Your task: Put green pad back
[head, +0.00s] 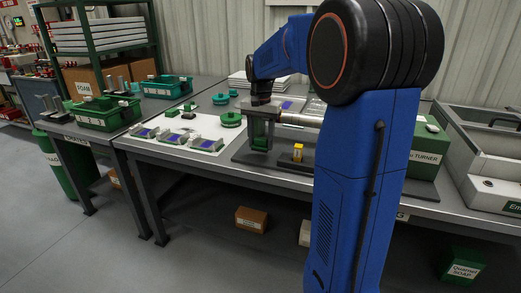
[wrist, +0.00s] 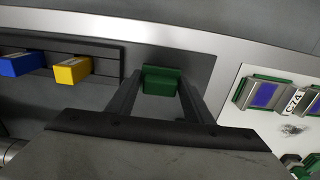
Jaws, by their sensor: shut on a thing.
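The green pad (wrist: 161,80) is a small dark green block between the two fingers of my gripper (wrist: 161,92), which is shut on it. In the head view my gripper (head: 262,140) points down over the dark grey board (head: 245,157) on the bench. A yellow pad (wrist: 72,71) and a blue pad (wrist: 20,65) sit side by side in a dark slotted holder (wrist: 105,52), left of my gripper in the wrist view. The yellow pad also shows in the head view (head: 298,152). I cannot tell whether the green pad touches the surface below.
A white mat (head: 168,148) left of the board bears several devices with blue screens (head: 205,144) and round green parts (head: 230,119). Green bins (head: 105,115) stand on the left bench. A green box (head: 427,155) stands right of my arm.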

